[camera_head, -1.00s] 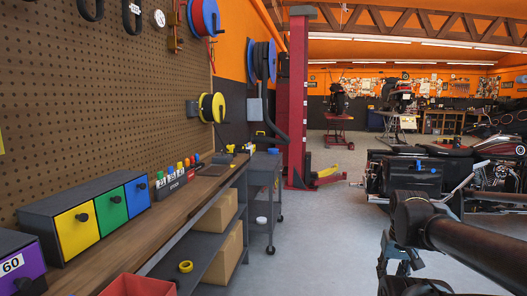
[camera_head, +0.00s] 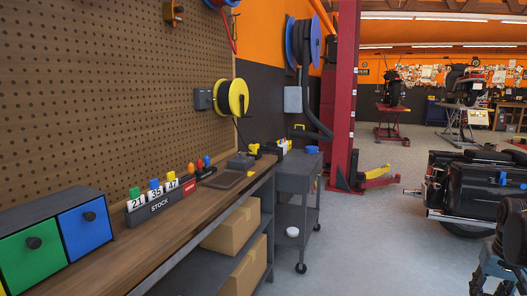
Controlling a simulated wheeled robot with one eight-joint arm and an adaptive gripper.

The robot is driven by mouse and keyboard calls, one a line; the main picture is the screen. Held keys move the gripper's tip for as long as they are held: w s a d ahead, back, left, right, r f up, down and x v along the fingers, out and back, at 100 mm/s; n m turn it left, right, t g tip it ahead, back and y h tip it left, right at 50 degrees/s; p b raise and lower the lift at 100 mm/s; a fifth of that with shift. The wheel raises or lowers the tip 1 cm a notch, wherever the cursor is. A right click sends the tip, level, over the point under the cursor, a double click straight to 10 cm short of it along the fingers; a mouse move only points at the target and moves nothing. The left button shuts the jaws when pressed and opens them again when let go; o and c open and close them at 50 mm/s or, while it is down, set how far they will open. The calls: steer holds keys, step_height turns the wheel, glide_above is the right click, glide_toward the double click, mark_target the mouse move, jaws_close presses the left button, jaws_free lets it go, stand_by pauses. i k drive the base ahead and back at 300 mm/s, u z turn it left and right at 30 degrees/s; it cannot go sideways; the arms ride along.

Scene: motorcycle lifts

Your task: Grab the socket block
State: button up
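No thing in view is plainly marked as a socket block. On the wooden bench (camera_head: 168,232) stands a dark rack marked STOCK (camera_head: 152,210) with tags 21, 35 and 47 and green, blue and yellow tops. A small red block (camera_head: 190,187) adjoins its right end. Farther along the bench is a small dark grey block (camera_head: 240,161), too small to make out in detail. Dark parts of my arm and gripper (camera_head: 497,272) show at the lower right edge, cut off by the frame, far from the bench. Whether the gripper is open is not clear.
Green (camera_head: 33,258) and blue (camera_head: 86,229) drawers stand at the bench's near left. A grey cart (camera_head: 296,184) stands past the bench's far end. A red lift post (camera_head: 346,95) stands behind it. A black motorcycle (camera_head: 470,190) is at right. The floor between is clear.

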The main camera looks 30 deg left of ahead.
mark_target(255, 147)
steer(key=u, duration=0.4)
steer(key=i, duration=1.05)
steer(key=u, duration=0.9)
steer(key=i, duration=0.5)
steer(key=u, duration=0.3)
